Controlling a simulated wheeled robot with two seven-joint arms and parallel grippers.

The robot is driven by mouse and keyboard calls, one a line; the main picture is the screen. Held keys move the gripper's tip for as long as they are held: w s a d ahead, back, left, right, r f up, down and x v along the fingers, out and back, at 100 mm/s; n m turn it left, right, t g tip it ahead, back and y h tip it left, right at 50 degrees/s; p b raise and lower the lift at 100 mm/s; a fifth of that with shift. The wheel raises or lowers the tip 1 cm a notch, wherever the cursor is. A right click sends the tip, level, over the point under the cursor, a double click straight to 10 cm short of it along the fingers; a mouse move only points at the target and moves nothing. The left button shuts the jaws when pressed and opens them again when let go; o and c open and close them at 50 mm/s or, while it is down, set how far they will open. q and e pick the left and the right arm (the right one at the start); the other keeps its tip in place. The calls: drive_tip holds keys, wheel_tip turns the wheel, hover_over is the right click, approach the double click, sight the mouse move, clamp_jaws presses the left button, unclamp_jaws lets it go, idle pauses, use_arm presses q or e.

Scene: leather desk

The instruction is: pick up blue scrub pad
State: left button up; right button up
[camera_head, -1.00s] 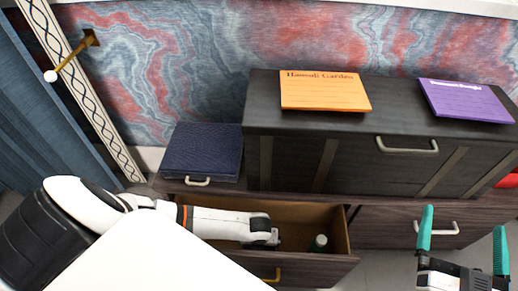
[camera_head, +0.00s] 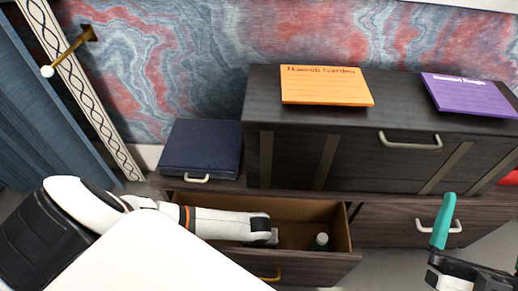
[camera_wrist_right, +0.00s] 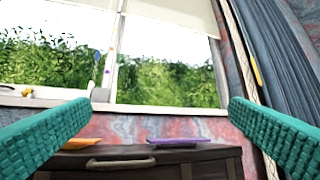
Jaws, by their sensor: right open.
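I cannot make out a blue scrub pad in either view. My left arm reaches into the open drawer (camera_head: 298,210), and its gripper (camera_head: 272,238) is low inside near the drawer's middle. Its fingers are mostly hidden by the wrist and the drawer front, so I cannot tell whether they hold anything. My right gripper (camera_head: 478,238) is open and empty in front of the cabinet at the lower right, its right finger partly cut off by the picture edge. In the right wrist view its two teal fingers (camera_wrist_right: 160,130) are wide apart with nothing between them.
A dark blue case (camera_head: 202,148) lies on the lower ledge. An orange card (camera_head: 325,86) and a purple card (camera_head: 470,95) lie on the dark cabinet (camera_head: 375,165).

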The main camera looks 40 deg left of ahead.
use_arm(q)
drive_tip(key=shift+r+p, duration=0.35)
drive_tip(key=shift+r, duration=0.25)
wheel_tip(320, 180, up, 4)
drive_tip(key=shift+r+p, duration=0.1)
drive_tip(key=shift+p, duration=1)
wheel_tip(320, 180, up, 4)
drive_tip(key=shift+r+p, duration=0.2)
drive_tip(key=shift+p, duration=0.85)
drive_tip(key=shift+r, duration=0.1)
use_arm(e)
drive_tip(key=s+d+f+g+h, duration=0.1)
drive_tip(key=f+g+h, duration=0.1)
drive_tip(key=f+g, duration=0.4)
drive_tip(key=s+d+f+g+h, duration=0.1)
drive_tip(key=d+f+g+h, duration=0.1)
drive_tip(key=f+g, duration=0.5)
drive_tip(key=shift+d+f+m, duration=0.2)
drive_tip(key=shift+f+m, duration=0.1)
drive_tip(key=shift+f, duration=1.75)
drive_tip(key=shift+s, duration=0.1)
